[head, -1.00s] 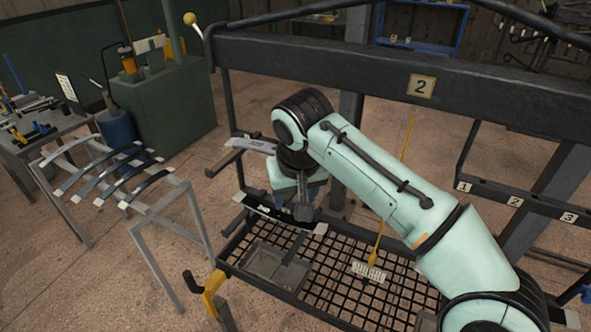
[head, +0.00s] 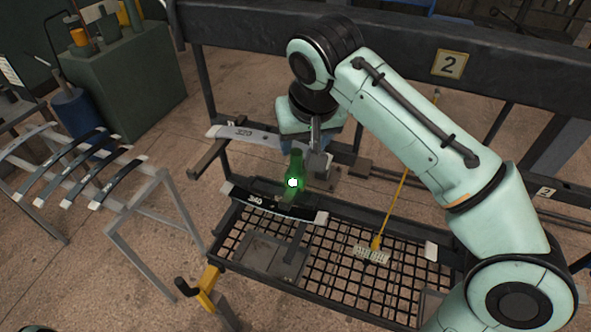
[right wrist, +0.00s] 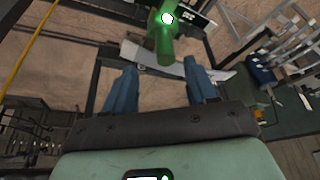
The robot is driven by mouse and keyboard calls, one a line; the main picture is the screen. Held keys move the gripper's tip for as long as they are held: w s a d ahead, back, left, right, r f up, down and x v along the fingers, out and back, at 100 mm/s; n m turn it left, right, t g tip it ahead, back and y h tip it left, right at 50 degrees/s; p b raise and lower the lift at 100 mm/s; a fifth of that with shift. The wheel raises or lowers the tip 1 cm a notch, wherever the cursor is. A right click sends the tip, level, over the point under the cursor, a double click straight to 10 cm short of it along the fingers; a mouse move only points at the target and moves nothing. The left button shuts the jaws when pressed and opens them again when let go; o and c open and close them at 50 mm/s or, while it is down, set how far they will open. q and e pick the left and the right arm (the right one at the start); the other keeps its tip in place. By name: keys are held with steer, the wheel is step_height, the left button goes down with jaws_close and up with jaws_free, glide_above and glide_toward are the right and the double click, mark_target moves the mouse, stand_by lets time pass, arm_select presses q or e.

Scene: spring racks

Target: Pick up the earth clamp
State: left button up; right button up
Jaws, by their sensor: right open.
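The earth clamp (head: 294,172) shows as a green upright shape with a white dot on it, at the dark leaf spring (head: 262,203) on the rack. In the right wrist view the green clamp (right wrist: 165,45) is at the top centre, beyond the fingertips. My right gripper (right wrist: 162,82) is open, its two blue fingers apart with nothing between them. In the head view the right gripper (head: 316,150) is close above and to the right of the clamp, and its fingers are partly hidden. My left gripper is not in view.
A second, grey leaf spring (head: 245,136) lies behind. Below is a black mesh shelf (head: 335,290) with a yellow-handled brush (head: 371,252). A dark beam (head: 400,55) marked 2 crosses above. A stand with several leaf springs (head: 165,180) is at left.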

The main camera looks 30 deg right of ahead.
mark_target(297, 151)
steer(key=x, duration=0.6)
steer(key=shift+w+a+b, duration=0.15)
steer(key=shift+a+b, duration=0.15)
steer(key=shift+a, duration=0.05)
jaws_close()
